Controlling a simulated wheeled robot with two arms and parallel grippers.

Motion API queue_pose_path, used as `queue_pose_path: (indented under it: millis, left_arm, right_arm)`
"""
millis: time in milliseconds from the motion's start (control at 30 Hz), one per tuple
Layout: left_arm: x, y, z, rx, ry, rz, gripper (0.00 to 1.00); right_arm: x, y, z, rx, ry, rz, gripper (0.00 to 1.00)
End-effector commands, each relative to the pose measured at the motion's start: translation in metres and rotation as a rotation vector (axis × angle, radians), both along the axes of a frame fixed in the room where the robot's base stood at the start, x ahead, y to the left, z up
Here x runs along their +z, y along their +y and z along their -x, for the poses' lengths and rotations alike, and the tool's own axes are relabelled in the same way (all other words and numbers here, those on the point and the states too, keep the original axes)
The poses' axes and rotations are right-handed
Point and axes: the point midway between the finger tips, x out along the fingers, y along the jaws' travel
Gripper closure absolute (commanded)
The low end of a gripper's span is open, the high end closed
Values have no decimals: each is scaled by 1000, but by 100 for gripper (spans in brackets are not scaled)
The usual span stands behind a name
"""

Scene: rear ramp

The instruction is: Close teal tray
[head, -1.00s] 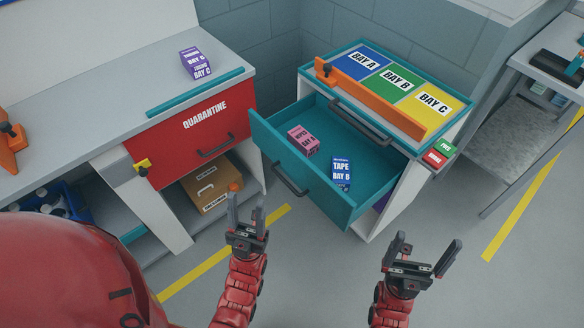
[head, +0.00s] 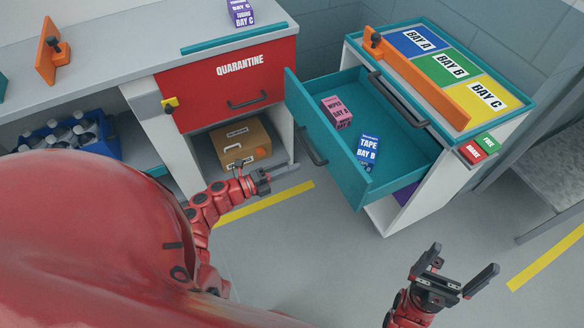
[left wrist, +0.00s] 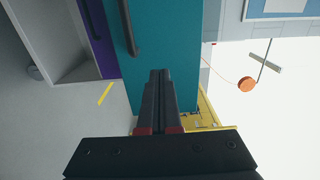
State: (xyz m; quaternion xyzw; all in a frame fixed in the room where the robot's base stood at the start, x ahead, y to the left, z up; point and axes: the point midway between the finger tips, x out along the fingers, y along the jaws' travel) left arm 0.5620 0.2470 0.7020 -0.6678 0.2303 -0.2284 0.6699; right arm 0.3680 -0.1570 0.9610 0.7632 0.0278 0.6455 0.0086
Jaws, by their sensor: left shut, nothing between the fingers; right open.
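The teal tray (head: 338,168) is a drawer pulled out of the white cabinet under the bay-marked top. Its dark handle (head: 312,148) is on the front. A pink box (head: 337,112) and a blue tape box (head: 367,152) lie inside it. My left gripper (head: 292,169) is shut and empty, pointing right at a spot left of and below the drawer front. In the left wrist view the shut fingers (left wrist: 160,72) point at the teal panel (left wrist: 185,50); whether they touch it I cannot tell. My right gripper (head: 466,258) is open and empty at the lower right.
The red quarantine drawer (head: 240,85) is shut, with a cardboard box (head: 240,142) on the shelf below. An orange bar (head: 420,80) lies along the cabinet top. A grey table (head: 550,165) stands at the right. Floor is clear between my grippers.

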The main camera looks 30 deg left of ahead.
Motion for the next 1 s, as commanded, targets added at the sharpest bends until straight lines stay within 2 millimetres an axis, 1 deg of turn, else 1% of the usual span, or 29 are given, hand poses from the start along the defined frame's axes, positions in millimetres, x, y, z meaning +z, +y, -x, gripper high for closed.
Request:
queue_pose_path:
  millis: [33, 200, 433, 633, 1000]
  left_arm:
    - [4, -8, -9, -4, -3, 4, 100]
    - [4, -30, -39, 0, -3, 4, 100]
    - [4, -54, -69, -3, -4, 4, 100]
    - [1, -64, -79, -2, 0, 5, 100]
    - [1, -64, -81, -2, -1, 3, 100]
  right_arm:
    - [4, 0, 0, 0, 0, 0, 0]
    - [10, 0, 0, 0, 0, 0, 0]
    - [16, 0, 0, 0, 0, 0, 0]
    - [17, 0, 0, 0, 0, 0, 0]
    - [17, 0, 0, 0, 0, 0, 0]
